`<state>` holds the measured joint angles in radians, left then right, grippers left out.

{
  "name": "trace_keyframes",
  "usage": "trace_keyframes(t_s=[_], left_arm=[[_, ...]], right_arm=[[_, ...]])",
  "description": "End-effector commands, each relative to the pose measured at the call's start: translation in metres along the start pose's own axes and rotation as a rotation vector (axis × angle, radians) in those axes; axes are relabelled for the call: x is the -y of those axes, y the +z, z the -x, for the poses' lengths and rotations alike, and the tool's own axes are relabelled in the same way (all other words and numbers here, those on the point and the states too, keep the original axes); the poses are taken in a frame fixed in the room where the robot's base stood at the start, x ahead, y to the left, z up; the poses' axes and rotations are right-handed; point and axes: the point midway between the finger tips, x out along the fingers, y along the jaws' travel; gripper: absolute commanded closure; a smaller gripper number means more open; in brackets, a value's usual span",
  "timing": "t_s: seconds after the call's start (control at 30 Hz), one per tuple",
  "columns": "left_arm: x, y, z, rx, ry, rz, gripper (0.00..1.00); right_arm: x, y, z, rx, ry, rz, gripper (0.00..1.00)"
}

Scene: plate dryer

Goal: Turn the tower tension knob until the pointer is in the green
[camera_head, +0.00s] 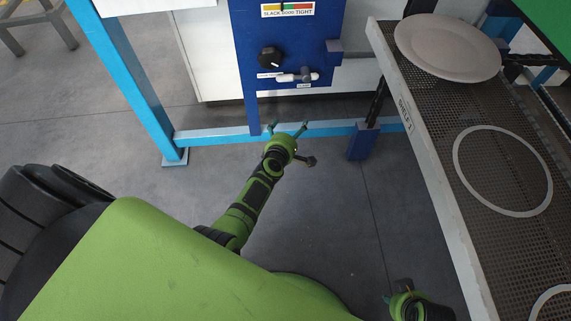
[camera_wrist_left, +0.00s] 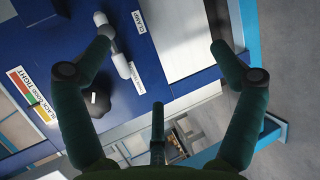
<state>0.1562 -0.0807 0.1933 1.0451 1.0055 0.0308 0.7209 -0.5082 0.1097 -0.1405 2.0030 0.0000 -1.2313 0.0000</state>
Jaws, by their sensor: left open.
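The black tension knob (camera_head: 270,57) is on the blue panel (camera_head: 325,45); in the left wrist view (camera_wrist_left: 96,100) it shows beside the left-hand finger, which partly covers it. Above the knob is a SLACK–GOOD–TIGHT gauge (camera_head: 288,10), with yellow, green and red bands; it also shows in the left wrist view (camera_wrist_left: 28,95). Its small dark pointer is near the middle; the exact band is hard to tell. My left gripper (camera_head: 288,127) is open and empty, below the knob in the picture and apart from it. My right gripper (camera_head: 405,290) is at the bottom right, its fingers unclear.
A clamp lever (camera_head: 303,75) sits just right of and below the knob. A blue frame rail (camera_head: 220,135) crosses below the panel. Open floor lies around my left arm.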

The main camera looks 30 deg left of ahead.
Motion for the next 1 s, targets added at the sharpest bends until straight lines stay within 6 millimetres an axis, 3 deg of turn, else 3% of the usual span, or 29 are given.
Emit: trace_keyframes(t_s=[0.1,0.5,0.73,1.0], left_arm=[[0.019,0.001,0.015,0.018,-0.064,-0.13,0.07],[0.082,-0.002,0.06,0.099,-0.235,-0.49,0.07],[0.1,-0.005,0.074,0.128,-0.279,-0.588,0.07],[0.103,-0.005,0.076,0.132,-0.286,-0.602,0.07]], right_arm=[[0.0,-0.004,0.015,0.0,0.0,0.0,0.6],[-0.001,-0.011,0.042,0.0,0.0,0.0,0.6],[-0.001,-0.012,0.047,0.0,0.0,0.0,0.6],[-0.001,-0.012,0.047,0.0,0.0,0.0,0.6]])
